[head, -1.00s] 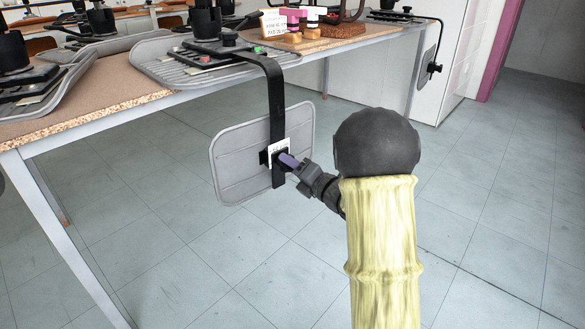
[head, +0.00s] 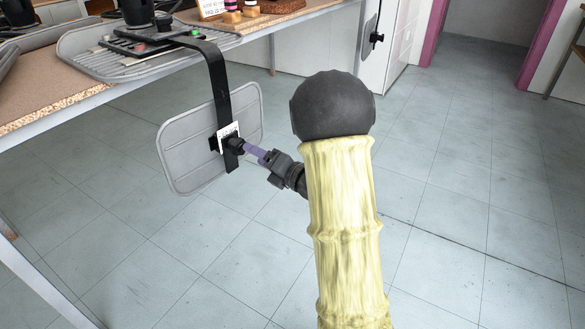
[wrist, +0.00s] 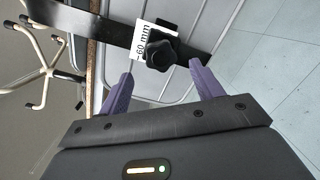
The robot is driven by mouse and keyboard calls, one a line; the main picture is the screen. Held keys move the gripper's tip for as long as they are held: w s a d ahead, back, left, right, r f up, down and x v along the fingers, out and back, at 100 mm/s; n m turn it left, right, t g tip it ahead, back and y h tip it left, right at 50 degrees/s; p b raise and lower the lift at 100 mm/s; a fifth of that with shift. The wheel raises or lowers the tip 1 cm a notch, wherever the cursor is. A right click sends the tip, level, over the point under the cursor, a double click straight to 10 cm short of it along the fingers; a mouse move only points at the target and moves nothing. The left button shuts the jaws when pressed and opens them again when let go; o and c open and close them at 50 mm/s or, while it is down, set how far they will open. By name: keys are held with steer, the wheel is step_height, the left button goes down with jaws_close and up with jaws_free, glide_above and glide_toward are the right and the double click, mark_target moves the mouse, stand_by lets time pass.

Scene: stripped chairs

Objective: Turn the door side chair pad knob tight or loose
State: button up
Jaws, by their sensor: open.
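A grey chair pad (head: 185,150) hangs below the table edge on a bent black metal bar (head: 217,80). A black lobed knob (head: 236,145) sits on the bar in front of the pad, by a white card. In the wrist view the knob (wrist: 160,52) is close ahead, and the card (wrist: 146,42) reads "60 mm". My gripper (head: 249,150) is open, with its purple fingers pointing at the knob. In the wrist view my gripper (wrist: 160,70) has one finger on each side of the knob, just short of it, with visible gaps.
The table (head: 50,92) with chair parts on top stands at the left. A second grey pad (head: 370,38) with a black knob hangs farther off by a white cabinet. A pink door frame (head: 433,32) is at the back right.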

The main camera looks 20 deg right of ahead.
steer(key=p+v, duration=0.2)
steer(key=v, duration=0.9)
steer(key=shift+s, duration=0.2)
